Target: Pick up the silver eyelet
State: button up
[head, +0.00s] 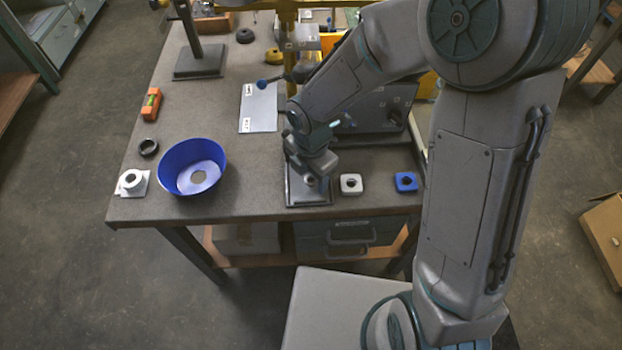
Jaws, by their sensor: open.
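My gripper (313,172) points down over a dark square plate (309,200) near the front edge of the workbench. It is open. A small grey round piece (309,181) shows right at the fingertips, over the plate; it may be the silver eyelet, but it is too small and too covered by the gripper to be sure. I cannot tell whether the fingers touch it.
A pale square piece with a hole (351,184) and a blue one (406,181) lie right of the plate. A blue bowl (191,166), a black ring (148,147) and a white collar (131,181) are left. A grey box (372,122) stands behind.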

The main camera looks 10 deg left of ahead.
jog(key=c, duration=1.1)
jog(key=shift+o, duration=0.2)
